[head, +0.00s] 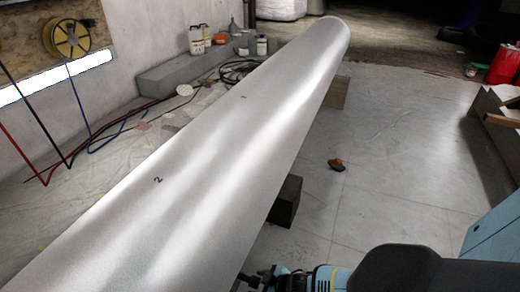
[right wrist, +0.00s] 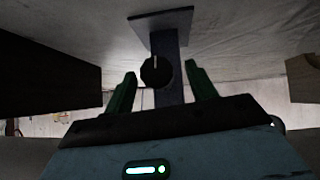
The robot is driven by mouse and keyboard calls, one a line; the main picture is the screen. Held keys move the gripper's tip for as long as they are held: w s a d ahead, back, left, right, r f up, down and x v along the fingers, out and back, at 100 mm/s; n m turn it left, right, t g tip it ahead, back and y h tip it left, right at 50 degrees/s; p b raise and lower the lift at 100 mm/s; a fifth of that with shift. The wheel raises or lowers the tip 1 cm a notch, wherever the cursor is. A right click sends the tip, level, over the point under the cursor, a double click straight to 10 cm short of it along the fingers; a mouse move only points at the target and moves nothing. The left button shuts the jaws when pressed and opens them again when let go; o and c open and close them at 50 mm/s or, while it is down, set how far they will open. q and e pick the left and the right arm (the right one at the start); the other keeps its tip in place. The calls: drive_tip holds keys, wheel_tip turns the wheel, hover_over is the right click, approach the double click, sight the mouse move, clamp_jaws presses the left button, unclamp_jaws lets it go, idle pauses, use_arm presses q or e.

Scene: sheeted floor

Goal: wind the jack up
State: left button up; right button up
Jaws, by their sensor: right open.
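In the right wrist view, the jack shows as a dark post (right wrist: 172,88) with a flat plate (right wrist: 162,27) against a pale creased surface. A round black knob (right wrist: 155,72) with a white line sits on the post's near side. The line points toward the plate. My right gripper (right wrist: 161,70) is open, its green fingers on either side of the knob with visible gaps. In the head view this gripper (head: 262,277) is low beside the long pale metal body (head: 200,160), which hides most of the jack. My left gripper is not in view.
A dark block (head: 287,203) and a brown block (head: 340,93) stand along the body's right side. A small orange-brown item (head: 336,164) lies on the floor. Open floor (head: 400,170) stretches right of it, with a blue-grey panel (head: 497,228) at the right edge.

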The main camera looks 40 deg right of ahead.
sight(259, 283)
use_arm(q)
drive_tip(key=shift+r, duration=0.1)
use_arm(e)
drive_tip(key=shift+s+r, duration=0.1)
drive_tip(key=p+v, duration=0.2)
drive_tip(key=v, duration=0.1)
drive_tip(key=shift+s+d+r+p, duration=0.15)
drive_tip(key=shift+r+p, duration=0.1)
drive_tip(key=shift+p, duration=0.15)
use_arm(q)
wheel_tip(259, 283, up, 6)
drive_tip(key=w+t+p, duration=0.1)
drive_tip(key=p, duration=0.2)
use_arm(e)
drive_tip(key=v, duration=0.4)
drive_tip(key=shift+s, duration=0.2)
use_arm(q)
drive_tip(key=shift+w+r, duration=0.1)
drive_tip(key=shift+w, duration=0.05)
